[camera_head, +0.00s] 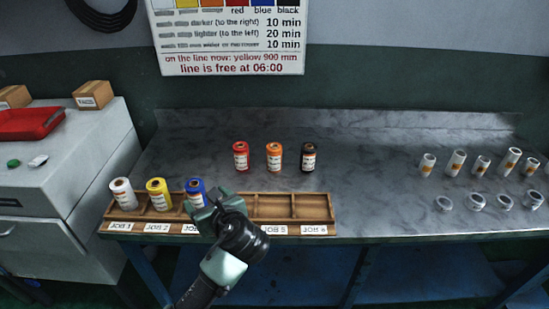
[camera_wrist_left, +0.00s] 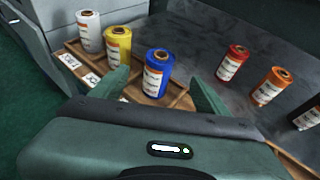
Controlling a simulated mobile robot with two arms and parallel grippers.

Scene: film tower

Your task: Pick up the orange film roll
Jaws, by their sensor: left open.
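The orange film roll (camera_head: 274,157) stands upright on the metal table, between the red roll (camera_head: 241,156) and the black roll (camera_head: 308,157). In the left wrist view the orange roll (camera_wrist_left: 271,86) is at the right, outside the jaws. My left gripper (camera_head: 206,199) is open over the wooden rack. The blue roll (camera_head: 195,191) stands in the rack just beyond it, and in the left wrist view the blue roll (camera_wrist_left: 158,72) shows between the two fingers. I cannot tell whether they touch it. My right gripper is not in view.
The rack (camera_head: 290,206) also holds a white roll (camera_head: 123,193) and a yellow roll (camera_head: 158,194); its right compartments are empty. Several white tubes (camera_head: 456,163) and metal caps (camera_head: 475,202) stand at the right. The table between them and the black roll is clear.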

